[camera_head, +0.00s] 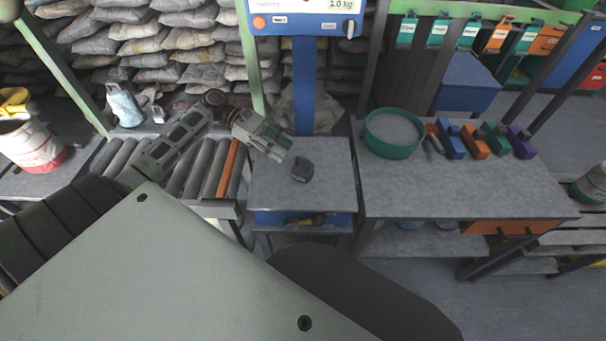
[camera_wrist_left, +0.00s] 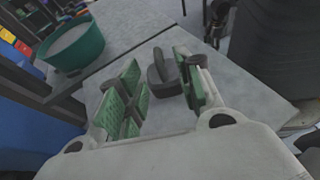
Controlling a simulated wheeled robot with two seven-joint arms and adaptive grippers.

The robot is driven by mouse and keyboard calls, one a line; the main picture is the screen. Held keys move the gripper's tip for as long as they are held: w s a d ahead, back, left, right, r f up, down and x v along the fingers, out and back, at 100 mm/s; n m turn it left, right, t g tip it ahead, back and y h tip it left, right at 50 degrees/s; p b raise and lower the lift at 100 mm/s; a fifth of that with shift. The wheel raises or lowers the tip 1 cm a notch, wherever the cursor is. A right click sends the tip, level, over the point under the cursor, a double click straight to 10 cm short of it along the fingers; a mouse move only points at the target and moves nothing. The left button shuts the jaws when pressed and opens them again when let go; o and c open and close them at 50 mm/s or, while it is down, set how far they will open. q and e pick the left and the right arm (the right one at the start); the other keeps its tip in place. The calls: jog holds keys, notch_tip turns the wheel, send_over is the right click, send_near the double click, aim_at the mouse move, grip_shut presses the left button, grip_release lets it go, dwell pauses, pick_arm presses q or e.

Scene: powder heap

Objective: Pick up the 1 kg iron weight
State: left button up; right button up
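The iron weight (camera_head: 302,169) is a small dark grey block with a handle. It stands on the grey plate of the scale (camera_head: 330,203), near the middle. In the left wrist view the weight (camera_wrist_left: 163,76) stands beyond the fingertips, closer to the right finger. My left gripper (camera_head: 284,149) is open, with green pads, just left of and behind the weight in the head view. It also shows in the left wrist view (camera_wrist_left: 160,85) with nothing between its fingers. The scale display (camera_head: 337,4) reads 1.0 kg. My right gripper is not in view.
A green round sieve (camera_head: 369,141) and several coloured blocks (camera_head: 475,150) stand on the right table. A roller conveyor (camera_head: 205,185) lies left of the scale. The blue scale column (camera_head: 305,85) rises behind the plate. Stacked sacks fill the back.

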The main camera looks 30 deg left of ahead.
aim_at(303, 158)
pick_arm(q)
jog(key=shift+f, duration=0.1)
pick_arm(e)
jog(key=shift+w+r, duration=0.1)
pick_arm(q)
jog(key=shift+d, duration=0.15)
jog(key=shift+x, duration=0.85)
jog(key=shift+d+f, duration=0.1)
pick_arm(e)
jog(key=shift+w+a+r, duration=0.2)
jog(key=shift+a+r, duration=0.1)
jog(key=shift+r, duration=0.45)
pick_arm(q)
jog(key=shift+b, duration=0.3)
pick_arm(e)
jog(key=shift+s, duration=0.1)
